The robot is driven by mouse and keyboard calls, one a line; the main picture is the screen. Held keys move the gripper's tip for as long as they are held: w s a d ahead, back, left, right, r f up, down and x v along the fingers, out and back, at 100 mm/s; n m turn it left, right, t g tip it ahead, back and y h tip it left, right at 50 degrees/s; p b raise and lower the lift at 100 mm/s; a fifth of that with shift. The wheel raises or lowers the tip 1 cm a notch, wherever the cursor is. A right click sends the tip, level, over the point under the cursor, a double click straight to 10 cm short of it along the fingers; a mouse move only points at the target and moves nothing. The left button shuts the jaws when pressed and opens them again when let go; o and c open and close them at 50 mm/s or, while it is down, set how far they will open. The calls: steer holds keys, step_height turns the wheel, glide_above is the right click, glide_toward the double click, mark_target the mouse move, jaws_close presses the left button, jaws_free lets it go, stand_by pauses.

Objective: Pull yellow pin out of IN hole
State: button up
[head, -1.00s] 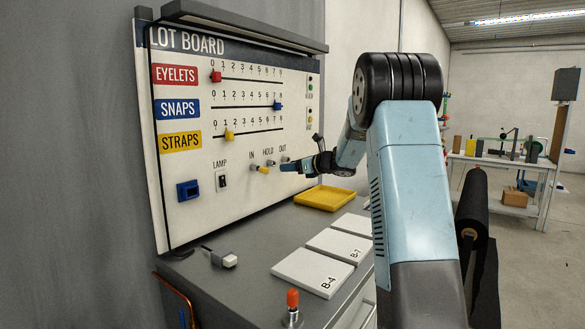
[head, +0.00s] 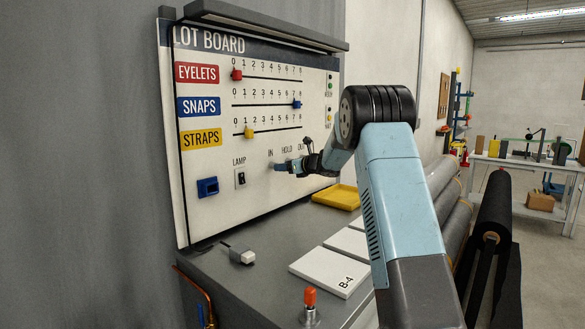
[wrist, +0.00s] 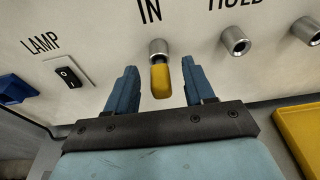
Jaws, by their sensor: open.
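The yellow pin (wrist: 160,80) sits in the IN hole (wrist: 158,47) of the lot board, its yellow end sticking out, in the wrist view. My gripper (wrist: 160,82) is open, with one blue finger on each side of the pin and gaps showing between. In the head view my gripper (head: 283,165) is at the board under the IN label, and it hides the pin there. The HOLD hole (wrist: 235,41) and the OUT hole (wrist: 308,31) are to the right and look empty.
A lamp switch (wrist: 68,77) and a blue socket (head: 208,187) are left of the IN hole. A yellow tray (head: 337,197) lies on the bench below the board.

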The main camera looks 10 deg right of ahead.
steer(key=shift+w+a+f, duration=0.1)
steer(key=shift+w+a, duration=0.2)
steer(key=shift+w, duration=0.15)
steer(key=shift+c, duration=0.3)
jaws_close()
steer(key=f+v, duration=0.1)
steer(key=v, duration=0.5)
stand_by(2.2)
